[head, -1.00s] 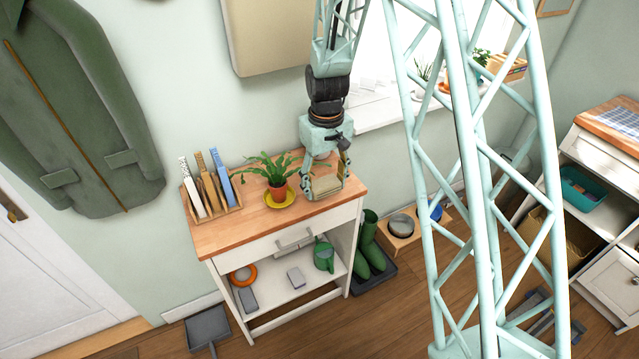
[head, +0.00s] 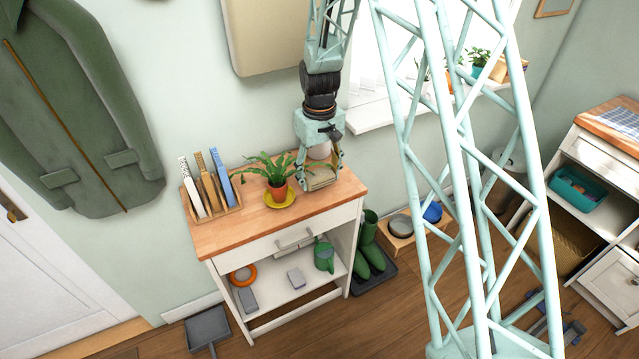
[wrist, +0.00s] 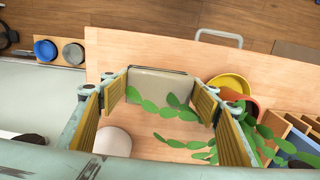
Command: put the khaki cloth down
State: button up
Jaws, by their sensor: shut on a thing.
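My gripper (head: 318,178) is over the right end of the small cabinet's wooden top (head: 330,196), pointing down. It is shut on the khaki cloth (head: 321,180), a folded pale block. In the wrist view the khaki cloth (wrist: 160,84) spans the gap between the two yellow-lined fingers of my gripper (wrist: 160,95). The cloth is low over the top; I cannot tell whether it touches the wood.
A potted plant (head: 277,184) on a yellow saucer (head: 281,200) stands close to the left; its leaves show between my fingers. A white round object (wrist: 112,141) is beside the gripper. A file rack (head: 212,205) stands farther left. The front of the top is clear.

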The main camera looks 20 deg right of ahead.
aim_at(320, 183)
jog(key=shift+s+f, duration=0.1)
jog(key=shift+f, duration=1.35)
jog(key=shift+f, duration=0.15)
jog(key=o, duration=0.8)
notch_tip(320, 183, up, 12)
jog(key=shift+f+p, duration=0.25)
jog(key=shift+p, duration=0.2)
jog(key=shift+r, duration=0.4)
jog(key=shift+r, duration=0.1)
